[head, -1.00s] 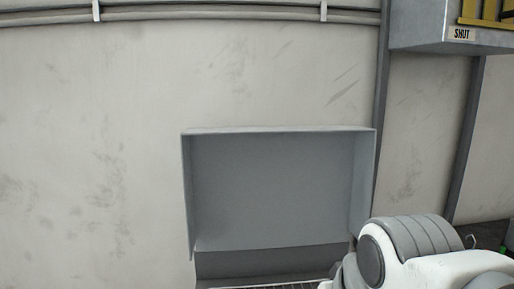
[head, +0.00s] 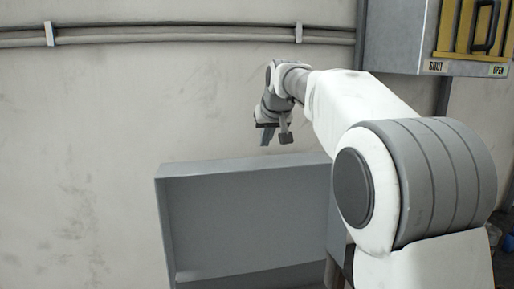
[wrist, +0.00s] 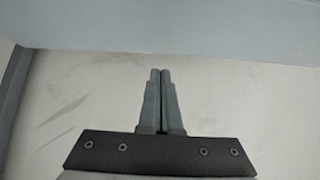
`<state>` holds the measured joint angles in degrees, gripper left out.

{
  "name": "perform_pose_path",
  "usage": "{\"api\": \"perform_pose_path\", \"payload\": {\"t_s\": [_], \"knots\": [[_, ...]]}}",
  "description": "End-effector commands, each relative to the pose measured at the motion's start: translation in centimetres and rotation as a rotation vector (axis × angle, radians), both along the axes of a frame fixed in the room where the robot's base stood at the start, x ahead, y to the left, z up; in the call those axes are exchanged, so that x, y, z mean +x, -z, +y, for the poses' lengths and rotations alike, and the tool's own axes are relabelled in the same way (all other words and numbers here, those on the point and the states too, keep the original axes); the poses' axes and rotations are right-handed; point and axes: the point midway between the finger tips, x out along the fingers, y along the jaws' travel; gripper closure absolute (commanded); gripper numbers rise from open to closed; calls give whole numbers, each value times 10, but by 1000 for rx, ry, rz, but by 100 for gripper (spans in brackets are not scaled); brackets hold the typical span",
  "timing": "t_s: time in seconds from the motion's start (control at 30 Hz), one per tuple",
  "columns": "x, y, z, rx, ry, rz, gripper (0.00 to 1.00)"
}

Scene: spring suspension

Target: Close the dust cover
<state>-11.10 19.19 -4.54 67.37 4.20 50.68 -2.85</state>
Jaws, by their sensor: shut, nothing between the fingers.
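The dust cover (head: 250,222) is a grey, shallow box-like lid raised open against the wall, its hollow inside facing me. Its lower part runs out of the bottom of the head view. My gripper (head: 276,141) hangs just above the cover's top edge in the head view, fingers pointing down and apart from it as far as I can tell. In the wrist view my gripper's fingertips (wrist: 160,73) are together and empty. A pale blue-grey band that looks like the cover (wrist: 170,28) crosses the top of that view, beyond the tips.
A metal cabinet (head: 400,35) with a yellow panel and SHUT and OPEN labels hangs at the upper right. Pipes (head: 150,33) run along the top of the wall (head: 80,130). The wall area left of the cover is clear. My arm hides the cover's right side.

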Motion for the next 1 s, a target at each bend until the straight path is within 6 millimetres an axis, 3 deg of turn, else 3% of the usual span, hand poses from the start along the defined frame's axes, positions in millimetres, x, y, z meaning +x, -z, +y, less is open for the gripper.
{"api": "perform_pose_path", "payload": {"t_s": [0.03, 0.13, 0.4, 0.93, 1.0], "knots": [[14, -1, 8, -2, -8, -8, 100], [32, -2, 17, -4, -18, -24, 100], [51, 3, 26, -6, -28, -37, 100], [116, 69, 38, -7, -28, -34, 100], [110, 69, 37, -6, -28, -39, 100]]}}
